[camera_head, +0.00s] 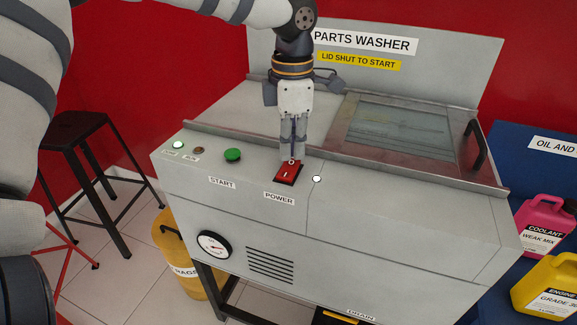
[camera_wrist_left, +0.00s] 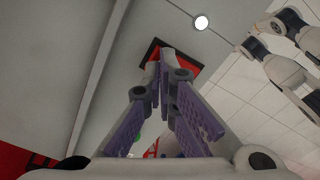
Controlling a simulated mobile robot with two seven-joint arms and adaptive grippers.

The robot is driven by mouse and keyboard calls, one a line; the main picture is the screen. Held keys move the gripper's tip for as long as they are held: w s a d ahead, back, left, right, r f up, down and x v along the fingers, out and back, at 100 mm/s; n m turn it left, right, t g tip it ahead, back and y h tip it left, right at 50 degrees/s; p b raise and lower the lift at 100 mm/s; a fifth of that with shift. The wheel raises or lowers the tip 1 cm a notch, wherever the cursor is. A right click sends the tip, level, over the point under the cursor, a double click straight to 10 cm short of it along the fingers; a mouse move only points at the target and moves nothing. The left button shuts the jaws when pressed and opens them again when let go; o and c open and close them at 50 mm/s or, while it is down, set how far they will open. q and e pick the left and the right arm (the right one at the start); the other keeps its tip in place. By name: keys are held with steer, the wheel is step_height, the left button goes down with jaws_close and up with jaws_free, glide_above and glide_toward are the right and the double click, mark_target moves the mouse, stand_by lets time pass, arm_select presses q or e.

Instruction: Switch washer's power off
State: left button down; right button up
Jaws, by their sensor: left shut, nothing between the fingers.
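The parts washer (camera_head: 390,225) is a grey cabinet with its lid down. Its red rocker power switch (camera_head: 288,174) sits in a black frame on the front ledge, above the POWER label (camera_head: 279,198). My left gripper (camera_head: 292,158) points down with its fingers shut and empty, its tips right at the far part of the switch. I cannot tell whether they touch. In the left wrist view the closed fingertips (camera_wrist_left: 163,55) cover much of the red switch (camera_wrist_left: 184,67). The indicator light (camera_head: 178,145) at the left looks lit. My right gripper is not in view.
A green START button (camera_head: 232,155) is left of the switch, and a small white round spot (camera_head: 317,179) is right of it. The lid handle (camera_head: 475,145) rises at the right. A stool (camera_head: 85,150), yellow rags bin (camera_head: 190,260) and coolant jug (camera_head: 545,225) stand around the washer.

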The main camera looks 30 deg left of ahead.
mark_target(292, 162)
arm_select(q)
steer(key=shift+f, duration=0.7)
steer(key=shift+r+p, duration=0.8)
steer(key=shift+r, duration=2.75)
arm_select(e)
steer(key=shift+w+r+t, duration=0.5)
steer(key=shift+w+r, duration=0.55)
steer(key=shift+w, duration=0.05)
